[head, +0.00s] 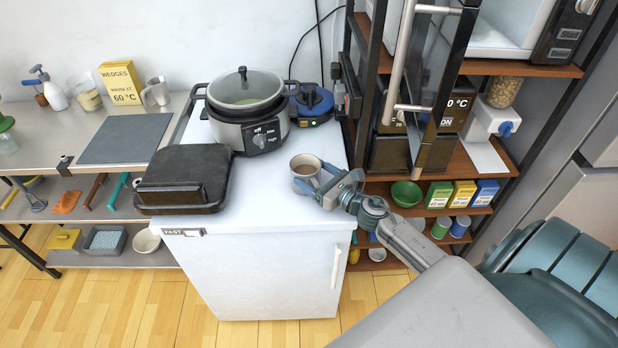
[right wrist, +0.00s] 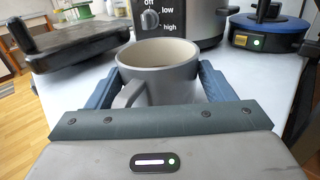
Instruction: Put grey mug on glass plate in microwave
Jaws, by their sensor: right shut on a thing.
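The grey mug (head: 305,165) stands upright at the right edge of the white counter top. In the right wrist view the mug (right wrist: 160,72) sits between the two fingers, with its handle towards the camera. My right gripper (head: 313,179) is shut on the mug's sides. The mug looks level, but I cannot tell whether its base touches the top. The microwave (head: 553,35) is at the upper right with its door (head: 428,75) swung open and part of its pale interior showing. I cannot make out the glass plate inside. My left gripper is not in view.
A cooker (head: 247,110) stands behind the mug, with a blue round appliance (head: 311,103) beside it. A black grill (head: 186,176) is on the left. The open door projects between mug and microwave.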

